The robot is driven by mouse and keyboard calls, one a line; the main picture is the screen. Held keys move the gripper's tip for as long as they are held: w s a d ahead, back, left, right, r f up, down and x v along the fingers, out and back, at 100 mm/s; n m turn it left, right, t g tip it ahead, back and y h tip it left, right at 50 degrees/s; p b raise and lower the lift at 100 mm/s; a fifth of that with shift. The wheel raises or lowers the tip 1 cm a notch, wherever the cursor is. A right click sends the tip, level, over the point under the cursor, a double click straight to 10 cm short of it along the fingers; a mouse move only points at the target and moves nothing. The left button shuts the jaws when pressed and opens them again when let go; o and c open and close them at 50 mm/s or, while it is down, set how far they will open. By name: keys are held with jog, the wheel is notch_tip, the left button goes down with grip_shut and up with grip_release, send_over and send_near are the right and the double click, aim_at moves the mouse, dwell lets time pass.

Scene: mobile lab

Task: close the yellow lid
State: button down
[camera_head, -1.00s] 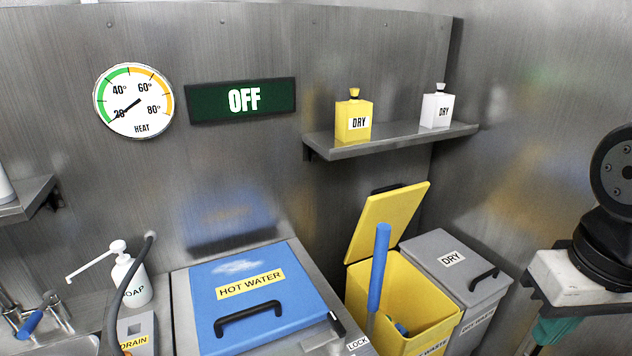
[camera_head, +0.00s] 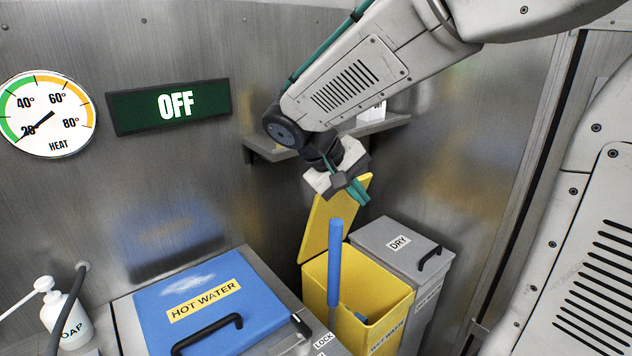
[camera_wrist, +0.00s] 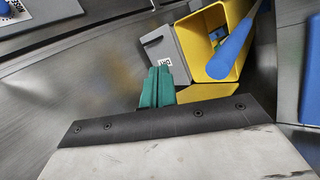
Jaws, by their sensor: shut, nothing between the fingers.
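The yellow lid (camera_head: 324,226) stands open, tilted up at the back of the yellow waste bin (camera_head: 391,312) in the head view. In the wrist view the lid (camera_wrist: 203,92) shows in part behind my gripper, and the open bin (camera_wrist: 198,47) is beyond it. My gripper (camera_head: 361,195) is shut and empty, its teal fingers in front of the lid's upper right corner in the head view. Its fingers (camera_wrist: 157,86) also show in the wrist view, beside the lid. I cannot tell whether they touch it. A blue handle (camera_head: 335,262) rises from the bin, with blue things inside.
The grey DRY bin (camera_head: 400,240), lid shut, stands right of the yellow bin. The blue HOT WATER lid (camera_head: 205,300) is shut at left. A wall shelf (camera_head: 385,124) is partly hidden behind my arm. A soap bottle (camera_head: 66,320) stands at far left.

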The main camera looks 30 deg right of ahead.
jog(key=w+a+f+h, duration=0.1)
jog(key=w+f+h, duration=0.2)
jog(key=w, duration=0.5)
jog(key=t+h, duration=0.1)
jog(key=h, duration=0.2)
send_near(315, 200)
jog(key=x, duration=0.4)
jog(key=shift+s+d, duration=0.1)
jog(key=shift+s, duration=0.05)
jog(key=w+m+h, duration=0.3)
jog(key=w+m, duration=0.2)
jog(key=w, duration=0.3)
jog(key=d+f, duration=0.1)
jog(key=d, duration=0.8)
jog(key=shift+w+d+f, duration=0.2)
jog(key=shift+w+f, duration=0.05)
jog(key=shift+w, duration=0.05)
